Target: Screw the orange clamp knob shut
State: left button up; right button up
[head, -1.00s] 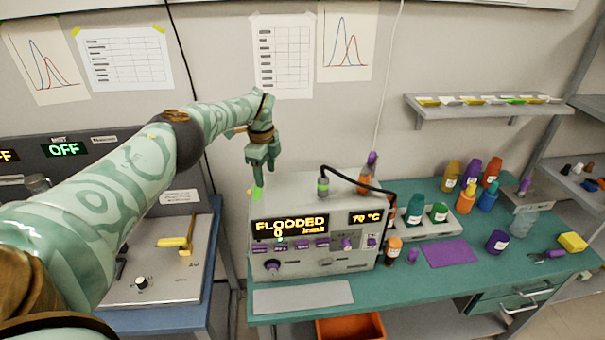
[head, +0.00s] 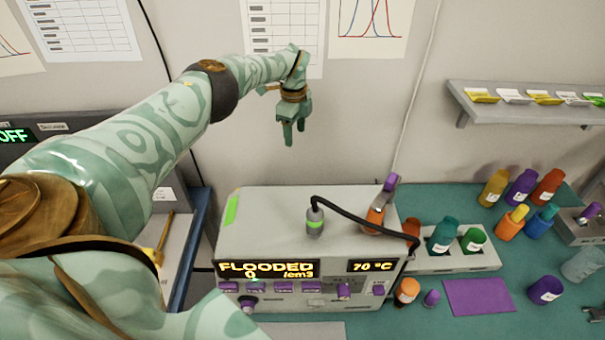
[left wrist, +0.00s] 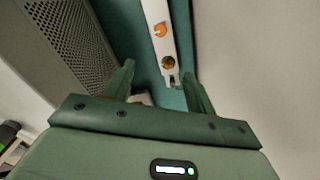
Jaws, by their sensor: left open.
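In the left wrist view, a white strip (left wrist: 156,12) runs down behind the vented grey panel. An orange knob-like part (left wrist: 160,30) sits on it, with a smaller orange-brown round part (left wrist: 168,62) nearer me. I cannot tell for certain which is the clamp knob, nor how far it is turned. My left gripper (head: 294,136) is open and empty, pointing down above and behind the grey instrument (head: 270,245). In the wrist view its fingers (left wrist: 158,88) stand apart, with the strip between them and apart from it. My right gripper is not in view.
A black cable (head: 365,212) arches over the instrument, whose display reads FLOODED. A rack (head: 455,262) and several bottles occupy the teal bench. The wall (head: 350,110) is close behind.

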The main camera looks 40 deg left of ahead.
pick_arm(q)
jog(key=f+b, duration=1.4)
jog(key=f, duration=0.9)
jog(key=shift+w+f, duration=0.1)
jog(key=shift+w, duration=0.1)
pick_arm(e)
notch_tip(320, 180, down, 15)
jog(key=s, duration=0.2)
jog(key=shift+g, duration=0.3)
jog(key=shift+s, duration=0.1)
pick_arm(q)
jog(key=c, duration=1)
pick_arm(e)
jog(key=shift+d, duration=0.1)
